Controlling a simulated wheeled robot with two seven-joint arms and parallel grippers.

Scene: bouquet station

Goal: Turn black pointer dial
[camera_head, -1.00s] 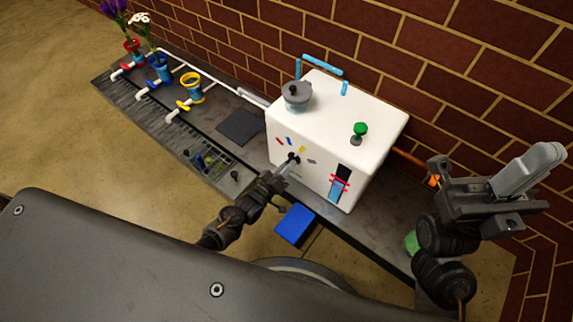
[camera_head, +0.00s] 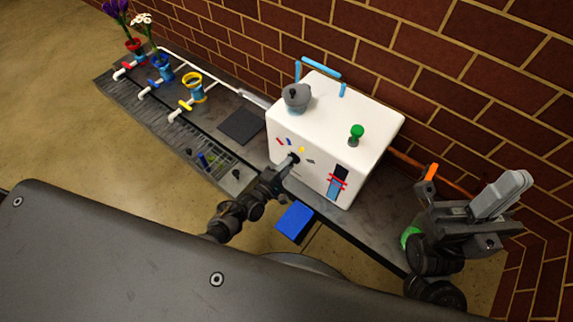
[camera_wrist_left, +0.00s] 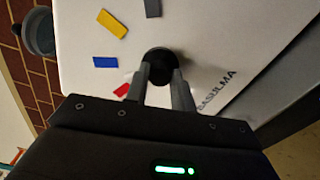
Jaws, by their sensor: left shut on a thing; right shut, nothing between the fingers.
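The black pointer dial (camera_wrist_left: 160,62) is on the front face of the white box (camera_head: 352,112), with red, blue, yellow and grey marks around it. My left gripper (camera_wrist_left: 163,78) is shut on the dial, one finger on each side of it in the left wrist view. In the head view my left gripper (camera_head: 286,168) reaches the box front and hides most of the dial. The pointer's exact direction cannot be told. My right gripper (camera_head: 507,192) is shut and empty at the right, away from the box.
The box carries a grey lidded pot (camera_head: 297,96) and a green knob (camera_head: 356,132) on top, and a level gauge (camera_head: 338,182) on its front. A blue block (camera_head: 295,221) is below the box front. Red, blue and yellow (camera_head: 193,86) vases stand at the left with pipes. A brick wall is behind.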

